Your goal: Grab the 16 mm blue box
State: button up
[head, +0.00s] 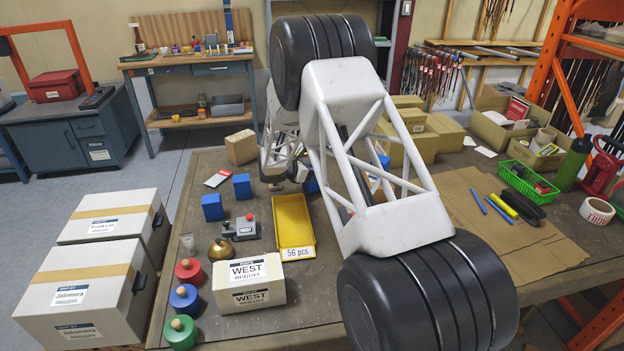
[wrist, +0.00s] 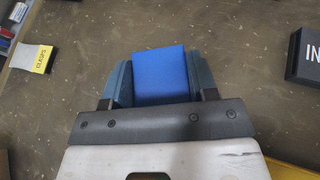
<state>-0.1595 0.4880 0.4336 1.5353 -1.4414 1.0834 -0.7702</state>
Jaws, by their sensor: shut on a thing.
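In the wrist view, a plain blue box (wrist: 161,76) sits between the two blue-grey fingers of my gripper (wrist: 160,84), which is shut on it. The brown table top shows beyond it; I cannot tell whether the box touches the table. In the head view my own arm covers much of the middle, and the fingertips are not clear. Two other blue boxes stand on the table left of the arm, one nearer (head: 212,207) and one farther (head: 242,187). Some blue also shows beside the arm (head: 311,184), mostly hidden. No size marking is readable on any box.
A yellow tray (head: 292,222) lies right of the blue boxes, with a white WEST box (head: 249,284) in front. A grey stamp-like device (head: 241,229), brass bell (head: 221,249) and knobbed discs (head: 186,297) stand left. Cardboard boxes (head: 442,133) stand behind the arm. A black block (wrist: 304,55) lies right.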

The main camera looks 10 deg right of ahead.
jog(key=shift+r, duration=0.8)
notch_tip(320, 180, up, 2)
jog(key=shift+r, duration=0.15)
jog(key=s+r, duration=0.1)
jog(key=s, duration=1.5)
jog(key=shift+a+r, duration=0.1)
jog(key=shift+a, duration=0.05)
